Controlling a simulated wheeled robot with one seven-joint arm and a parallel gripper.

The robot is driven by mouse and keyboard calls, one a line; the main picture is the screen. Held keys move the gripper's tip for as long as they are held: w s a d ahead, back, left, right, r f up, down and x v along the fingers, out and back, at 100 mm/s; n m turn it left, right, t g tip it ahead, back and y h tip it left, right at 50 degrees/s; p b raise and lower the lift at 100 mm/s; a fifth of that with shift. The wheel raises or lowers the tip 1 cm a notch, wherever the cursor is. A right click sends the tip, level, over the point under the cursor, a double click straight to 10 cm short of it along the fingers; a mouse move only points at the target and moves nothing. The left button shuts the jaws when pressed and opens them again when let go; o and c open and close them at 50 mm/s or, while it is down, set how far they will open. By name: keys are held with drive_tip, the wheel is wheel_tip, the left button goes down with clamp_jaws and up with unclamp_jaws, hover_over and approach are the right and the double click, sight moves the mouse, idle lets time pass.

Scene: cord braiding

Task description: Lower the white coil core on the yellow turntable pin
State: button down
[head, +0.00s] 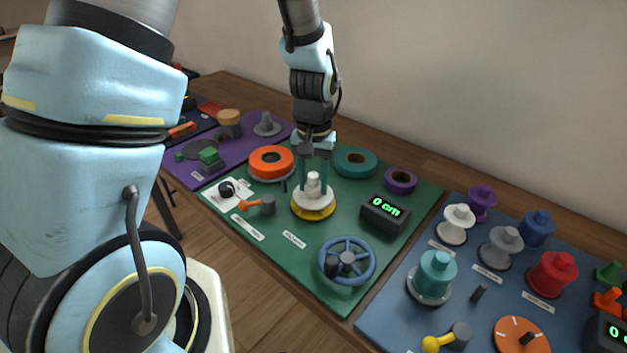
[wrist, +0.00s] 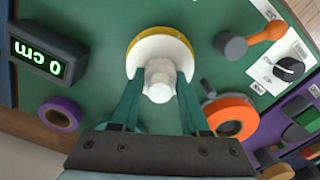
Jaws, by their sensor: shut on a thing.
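The white coil core (head: 313,202) is upright, with a wide round flange and a narrower stepped knob on top. It is over the yellow turntable (head: 314,215) on the green mat. In the wrist view the core's knob (wrist: 159,78) is between the fingertips, and the yellow turntable's rim (wrist: 172,31) shows as a crescent past the flange. My gripper (head: 313,184) points down, its teal fingers shut on the core's knob; it also shows in the wrist view (wrist: 161,88). The pin is hidden under the core. I cannot tell whether the flange touches the turntable.
Nearby on the green mat (head: 276,250) are an orange ring (head: 271,162), a teal ring (head: 356,161), a purple ring (head: 400,180), a "0 cm" display (head: 384,214), a blue handwheel (head: 346,262) and an orange-handled crank (head: 250,204). Several spools stand on the blue mat (head: 388,315).

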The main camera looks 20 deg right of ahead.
drive_tip(key=shift+f, duration=0.1)
drive_tip(key=shift+f+b, duration=0.55)
drive_tip(key=shift+f, duration=0.2)
drive_tip(key=shift+c, duration=1.6)
unclamp_jaws()
drive_tip(key=shift+r, duration=0.1)
drive_tip(key=shift+r+p, duration=3.4)
drive_tip(key=shift+r, duration=0.6)
